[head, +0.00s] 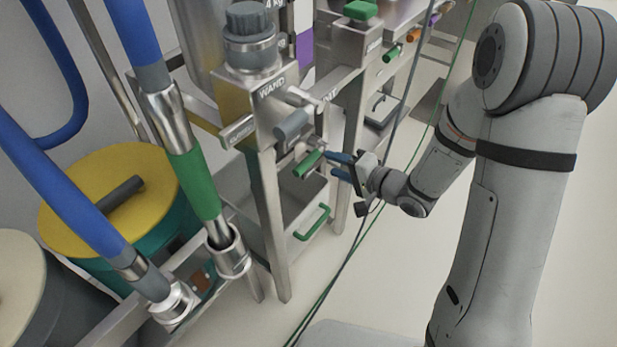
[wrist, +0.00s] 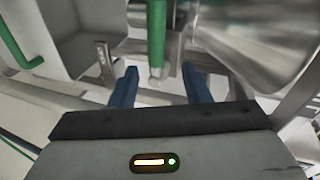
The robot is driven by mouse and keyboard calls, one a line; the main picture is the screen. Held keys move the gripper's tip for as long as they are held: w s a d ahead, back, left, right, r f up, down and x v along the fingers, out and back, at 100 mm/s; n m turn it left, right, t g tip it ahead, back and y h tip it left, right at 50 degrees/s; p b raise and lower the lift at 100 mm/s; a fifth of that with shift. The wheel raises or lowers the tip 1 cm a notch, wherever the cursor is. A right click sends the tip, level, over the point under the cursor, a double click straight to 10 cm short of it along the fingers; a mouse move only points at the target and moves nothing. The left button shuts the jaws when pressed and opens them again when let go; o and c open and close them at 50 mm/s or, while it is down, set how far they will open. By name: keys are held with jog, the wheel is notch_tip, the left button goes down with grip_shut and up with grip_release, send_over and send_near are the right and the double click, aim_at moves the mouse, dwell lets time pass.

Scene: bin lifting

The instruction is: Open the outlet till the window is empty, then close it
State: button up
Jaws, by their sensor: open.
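In the wrist view the green lever (wrist: 157,32) stands upright, ahead of and between my fingers. My gripper (head: 336,165) has two blue fingers, open and empty, just to the right of the lever's end in the head view. In the wrist view my gripper (wrist: 159,72) has the lever's pale tip near the gap between its fingertips. I cannot tell whether anything touches. The window and its contents cannot be made out.
A steel bin with a green handle (head: 312,222) sits under the station. A shiny round metal body (wrist: 250,40) is close on the right in the wrist view. Hoses and a yellow-lidded drum (head: 90,200) stand left. Cables hang beside my gripper; floor at right is clear.

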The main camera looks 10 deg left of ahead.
aim_at(310, 165)
jog(key=shift+g+y, duration=0.4)
jog(key=shift+y, duration=0.3)
jog(key=a+f+b, duration=0.1)
jog(key=a, duration=0.1)
jog(key=w+a+f+b, duration=0.1)
jog(key=a, duration=0.2)
jog(key=a+f+b, duration=0.1)
jog(key=a, duration=0.2)
jog(key=shift+w+a, duration=0.15)
jog(key=shift+a, duration=0.1)
jog(key=shift+c, duration=0.2)
